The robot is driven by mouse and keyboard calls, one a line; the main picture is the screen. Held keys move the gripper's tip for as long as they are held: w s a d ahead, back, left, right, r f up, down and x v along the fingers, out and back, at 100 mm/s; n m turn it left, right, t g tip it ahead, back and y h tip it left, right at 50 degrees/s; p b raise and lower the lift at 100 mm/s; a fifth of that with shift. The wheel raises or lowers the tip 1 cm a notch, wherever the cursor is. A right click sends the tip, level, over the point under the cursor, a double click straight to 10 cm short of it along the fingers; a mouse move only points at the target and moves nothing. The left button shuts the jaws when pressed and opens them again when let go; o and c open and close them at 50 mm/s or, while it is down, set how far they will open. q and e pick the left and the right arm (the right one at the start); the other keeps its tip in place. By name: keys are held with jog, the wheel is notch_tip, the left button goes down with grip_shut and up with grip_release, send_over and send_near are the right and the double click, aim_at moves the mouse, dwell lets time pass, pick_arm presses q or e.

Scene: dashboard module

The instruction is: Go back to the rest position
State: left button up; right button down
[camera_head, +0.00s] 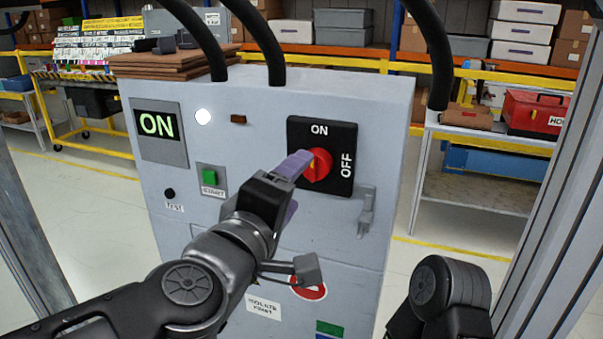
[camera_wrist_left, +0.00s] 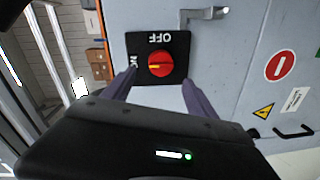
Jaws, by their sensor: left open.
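The red rotary knob (camera_head: 318,166) sits on a black ON/OFF plate (camera_head: 345,180) on the grey cabinet front. In the left wrist view the red knob (camera_wrist_left: 160,64) shows a yellowish mark toward the ON side. My left gripper (camera_head: 295,186) is open in front of the plate, with one purple finger overlapping the knob's left edge in the head view. In the wrist view my left gripper's fingers (camera_wrist_left: 163,88) stand apart, and the knob shows between and beyond them. Nothing is held. Contact with the knob cannot be told. My right gripper is not visible.
The grey cabinet (camera_head: 390,120) carries a lit ON display (camera_head: 158,124), a white lamp (camera_head: 203,117), a green button (camera_head: 210,177) and a metal handle (camera_head: 366,207). A table with a red toolbox (camera_head: 535,113) stands at right.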

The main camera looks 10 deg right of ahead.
pick_arm(q)
jog(key=shift+s+a, duration=0.2)
jog(key=shift+s, duration=0.05)
jog(key=w+f+m+g+y, duration=0.1)
jog(key=w+f+m+g, duration=0.15)
jog(key=f, duration=0.75)
jog(key=w+f+m+g, duration=0.1)
jog(key=w+f+m, duration=0.25)
jog(key=f, duration=0.55)
jog(key=s+a+f+m+g+y, duration=0.1)
jog(key=a+f+g, duration=0.15)
jog(key=f, duration=0.75)
jog(key=s+a+f+m+g+y, duration=0.1)
jog(key=s+a+f, duration=0.15)
jog(key=f, duration=0.75)
jog(key=s+a+f+g+y+p, duration=0.1)
jog(key=s+a+f+g, duration=0.2)
jog(key=s+f, duration=0.7)
jog(key=s+a+f+n+g+y, duration=0.1)
jog(key=s+a+f+g, duration=0.3)
jog(key=f, duration=1)
jog(key=s+a, duration=0.3)
jog(key=s, duration=0.2)
jog(key=shift+s+a+f+p, duration=0.25)
jog(key=shift+s+a+p, duration=0.1)
jog(key=shift+s+a, duration=0.05)
